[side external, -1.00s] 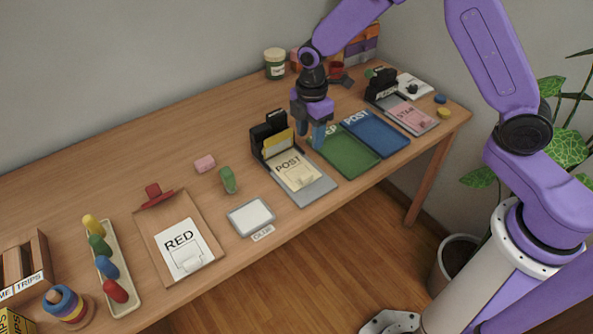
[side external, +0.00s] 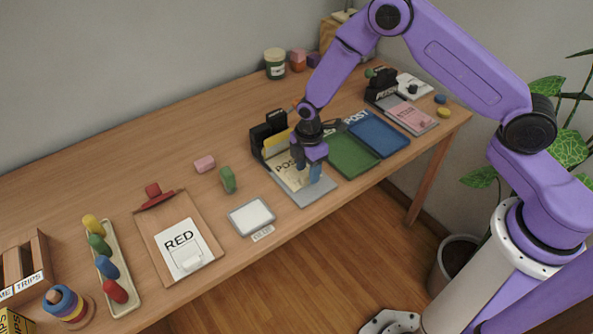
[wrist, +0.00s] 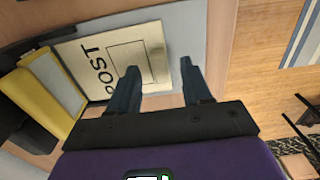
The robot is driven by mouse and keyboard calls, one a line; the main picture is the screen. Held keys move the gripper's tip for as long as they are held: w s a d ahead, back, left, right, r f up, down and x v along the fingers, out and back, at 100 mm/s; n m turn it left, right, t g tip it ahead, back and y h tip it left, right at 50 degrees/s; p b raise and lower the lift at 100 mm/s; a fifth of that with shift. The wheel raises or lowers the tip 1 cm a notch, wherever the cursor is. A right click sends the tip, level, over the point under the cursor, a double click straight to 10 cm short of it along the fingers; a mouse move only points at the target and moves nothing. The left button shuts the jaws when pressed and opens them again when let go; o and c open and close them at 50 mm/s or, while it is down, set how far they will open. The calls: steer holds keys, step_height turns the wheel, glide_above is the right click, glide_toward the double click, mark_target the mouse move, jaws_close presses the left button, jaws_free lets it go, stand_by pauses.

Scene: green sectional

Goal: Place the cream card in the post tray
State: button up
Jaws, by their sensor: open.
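The cream card (side external: 286,172), printed POST, lies flat on a grey board in front of a black holder. In the wrist view the card (wrist: 92,72) shows a small outlined square near its right edge. My gripper (side external: 309,178) is low over the card's right side. In the wrist view my gripper (wrist: 158,66) is open, one fingertip over the card and the other beyond its edge above the grey board. I cannot tell whether the fingers touch anything. The blue post tray (side external: 378,137), labelled POST, lies to the right and looks empty. My gripper partly hides the card.
The grey board (side external: 308,198) carries the card. The black holder (side external: 268,128) with a yellow item stands just behind. A green tray (side external: 352,158) lies between the board and the blue tray. A pink card (side external: 412,117) lies farther right. A green object (side external: 228,180) stands to the left.

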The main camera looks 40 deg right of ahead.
steer(key=shift+f, duration=0.5)
jaws_close()
steer(key=shift+r, duration=0.1)
